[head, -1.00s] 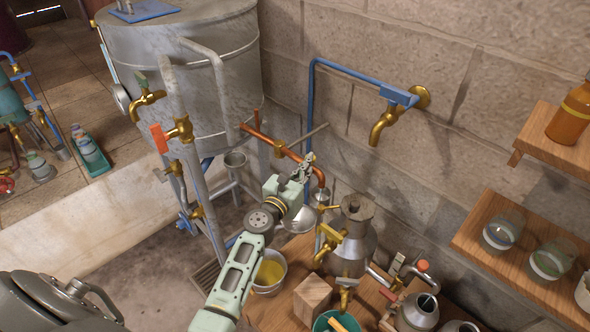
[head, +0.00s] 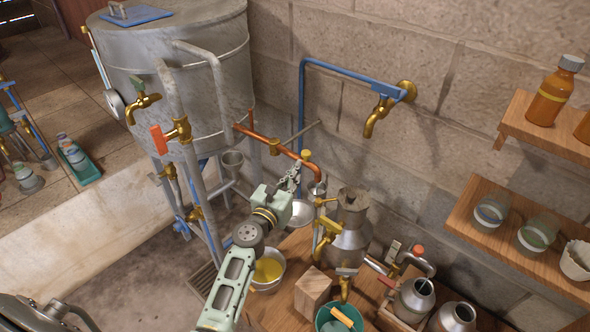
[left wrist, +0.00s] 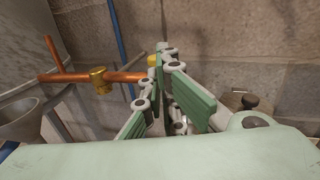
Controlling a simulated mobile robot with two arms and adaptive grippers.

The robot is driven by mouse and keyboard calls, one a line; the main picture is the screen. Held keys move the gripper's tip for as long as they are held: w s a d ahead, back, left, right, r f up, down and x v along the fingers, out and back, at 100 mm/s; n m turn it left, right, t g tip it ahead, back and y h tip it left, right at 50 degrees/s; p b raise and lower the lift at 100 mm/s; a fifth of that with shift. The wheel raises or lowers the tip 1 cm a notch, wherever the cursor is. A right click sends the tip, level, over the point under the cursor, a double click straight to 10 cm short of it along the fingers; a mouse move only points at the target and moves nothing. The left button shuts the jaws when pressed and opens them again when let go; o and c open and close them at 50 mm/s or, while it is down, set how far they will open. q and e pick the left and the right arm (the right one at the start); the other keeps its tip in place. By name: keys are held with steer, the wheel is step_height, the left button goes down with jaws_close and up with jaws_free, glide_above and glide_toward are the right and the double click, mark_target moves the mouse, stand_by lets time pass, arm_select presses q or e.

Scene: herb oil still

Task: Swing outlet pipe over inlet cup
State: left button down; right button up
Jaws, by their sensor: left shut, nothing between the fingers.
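The copper outlet pipe (head: 268,138) runs from the steel drum toward the right and bends down at its far end. It has a yellow knob (head: 306,155) near the bend. In the left wrist view the pipe (left wrist: 122,77) comes in from the left, and the knob (left wrist: 153,60) shows just left of my fingertips. A small metal cup, which looks like the inlet cup (head: 317,188), stands below the bend. My left gripper (head: 298,166) is shut and empty, close to the knob; I cannot tell whether it touches. Its fingers (left wrist: 166,52) partly hide the pipe's end.
A steel drum (head: 190,75) stands at the back left. A blue wall pipe (head: 340,72) and brass tap (head: 377,117) are above right. A metal can (head: 350,240), wooden block (head: 313,289) and bucket of yellow liquid (head: 267,270) crowd the area around my arm.

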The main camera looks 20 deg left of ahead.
arm_select(q)
steer(key=s, duration=0.8)
steer(key=s+d+f+m+g, duration=0.25)
steer(key=s+f+m, duration=0.3)
steer(key=f, duration=0.65)
steer(key=s+d+f+m+g+h, duration=0.15)
steer(key=s+f+m+g, duration=0.45)
steer(key=f, duration=0.6)
steer(key=s+d+f+m+g+y, duration=0.15)
steer(key=s+f+m, duration=0.25)
steer(key=f+m, duration=0.55)
steer(key=s+a+f+m+g, duration=0.1)
steer(key=s+f+m, duration=0.4)
steer(key=s, duration=0.5)
steer(key=s+a+f+m+g, duration=0.1)
steer(key=s+f+m+g, duration=0.2)
steer(key=s+f+m, duration=0.2)
steer(key=s+a+f+m+g+b, duration=0.1)
steer(key=s+f+m, duration=0.5)
steer(key=s, duration=1)
step_height(320, 180, down, 3)
steer(key=shift+s+a+f+g+y, duration=0.2)
steer(key=shift+s+g+y, duration=0.2)
steer(key=shift+g, duration=0.5)
arm_select(e)
steer(key=shift+w+f, duration=0.55)
steer(key=shift+w, duration=0.25)
